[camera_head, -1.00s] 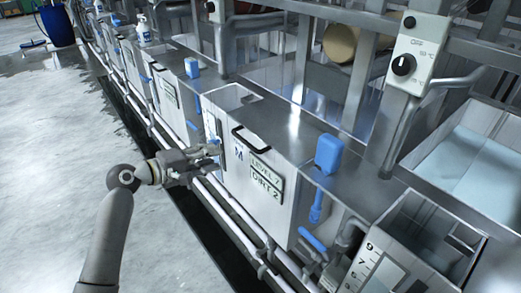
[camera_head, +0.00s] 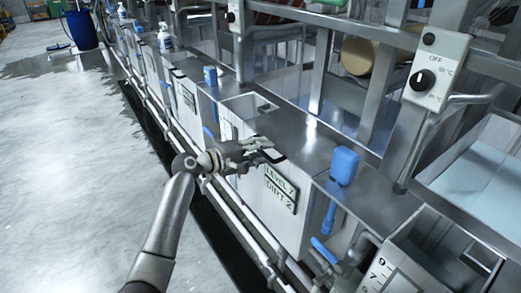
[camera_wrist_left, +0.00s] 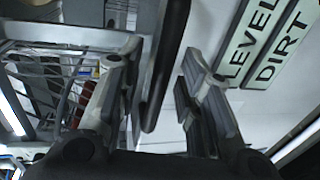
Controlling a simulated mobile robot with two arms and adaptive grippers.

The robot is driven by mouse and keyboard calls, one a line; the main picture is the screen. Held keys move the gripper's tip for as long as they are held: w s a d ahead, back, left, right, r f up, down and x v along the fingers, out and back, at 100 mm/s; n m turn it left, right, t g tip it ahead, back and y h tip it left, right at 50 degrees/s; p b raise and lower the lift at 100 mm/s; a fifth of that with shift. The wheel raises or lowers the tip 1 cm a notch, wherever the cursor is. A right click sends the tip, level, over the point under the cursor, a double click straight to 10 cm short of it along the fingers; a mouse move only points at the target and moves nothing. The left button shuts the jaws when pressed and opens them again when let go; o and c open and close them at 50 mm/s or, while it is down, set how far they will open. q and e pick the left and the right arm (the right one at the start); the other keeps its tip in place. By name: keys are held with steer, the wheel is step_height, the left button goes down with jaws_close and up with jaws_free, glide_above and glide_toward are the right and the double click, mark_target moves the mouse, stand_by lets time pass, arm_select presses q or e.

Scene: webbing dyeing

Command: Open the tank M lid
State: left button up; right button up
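Tank M has a pale front panel (camera_head: 262,212) with a "LEVEL 7 / DIRT 2" sign (camera_head: 281,189) in the head view. Its flat grey top (camera_head: 300,142) looks closed; the lid's seams are not clear. A black handle (camera_head: 277,156) sits at the top front edge, partly hidden by my left gripper (camera_head: 268,148). In the left wrist view the handle (camera_wrist_left: 168,62) runs between the two spread fingers of my left gripper (camera_wrist_left: 160,82). The fingers are open, and I see no grip on the handle. My right gripper is not in view.
A blue block-shaped fitting (camera_head: 344,165) stands right of the tank top. An open compartment (camera_head: 250,104) lies just left of it. A control box with a black knob (camera_head: 425,80) is on a post at right.

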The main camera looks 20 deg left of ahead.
arm_select(q)
steer(key=shift+c, duration=0.9)
jaws_close()
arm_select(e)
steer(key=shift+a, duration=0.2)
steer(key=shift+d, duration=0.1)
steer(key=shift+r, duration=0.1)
